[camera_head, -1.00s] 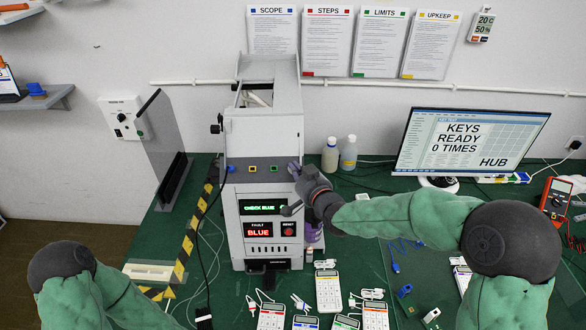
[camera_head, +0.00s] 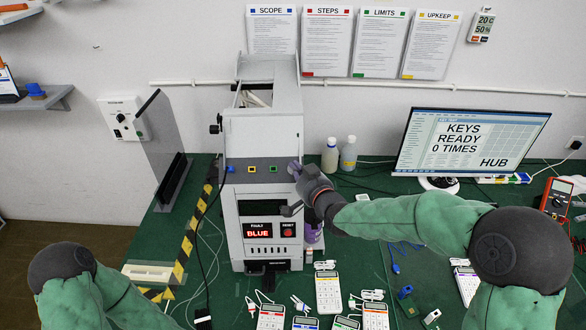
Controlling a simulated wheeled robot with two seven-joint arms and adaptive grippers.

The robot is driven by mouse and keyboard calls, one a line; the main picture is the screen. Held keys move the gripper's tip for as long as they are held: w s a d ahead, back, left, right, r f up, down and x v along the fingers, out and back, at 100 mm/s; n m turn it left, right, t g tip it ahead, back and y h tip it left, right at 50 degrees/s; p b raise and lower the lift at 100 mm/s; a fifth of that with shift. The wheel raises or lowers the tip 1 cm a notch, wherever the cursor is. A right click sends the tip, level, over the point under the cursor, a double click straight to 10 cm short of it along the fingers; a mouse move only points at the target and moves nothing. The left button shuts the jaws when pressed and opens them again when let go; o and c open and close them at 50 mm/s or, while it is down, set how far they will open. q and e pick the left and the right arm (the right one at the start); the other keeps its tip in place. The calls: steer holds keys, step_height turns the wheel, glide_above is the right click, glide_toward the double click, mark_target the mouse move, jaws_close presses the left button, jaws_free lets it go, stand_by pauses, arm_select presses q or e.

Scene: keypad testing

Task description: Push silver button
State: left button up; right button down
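The grey test machine (camera_head: 262,132) stands on the green bench. Its sloping dark panel carries a row of blue (camera_head: 231,169), yellow (camera_head: 252,169) and green (camera_head: 273,168) buttons. My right gripper (camera_head: 294,169) is at the right end of this row, its tips over or against the panel. I cannot make out a silver button; the gripper covers that end. The fingers are too small to tell open from shut. The upper display (camera_head: 262,208) is dark. The lower display (camera_head: 258,230) reads FAULT BLUE, beside a red RESET button (camera_head: 288,231). My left gripper is out of view.
Several keypads lie in front of the machine, one white (camera_head: 328,292). Two bottles (camera_head: 348,154) stand right of it. A monitor (camera_head: 470,142) reads KEYS READY 0 TIMES.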

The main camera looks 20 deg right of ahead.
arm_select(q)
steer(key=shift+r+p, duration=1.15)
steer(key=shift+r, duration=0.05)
arm_select(e)
steer(key=s+r, duration=0.3)
steer(key=r, duration=0.1)
steer(key=shift+s+a+r, duration=0.3)
steer(key=shift+s+a, duration=0.1)
steer(key=shift+a, duration=0.05)
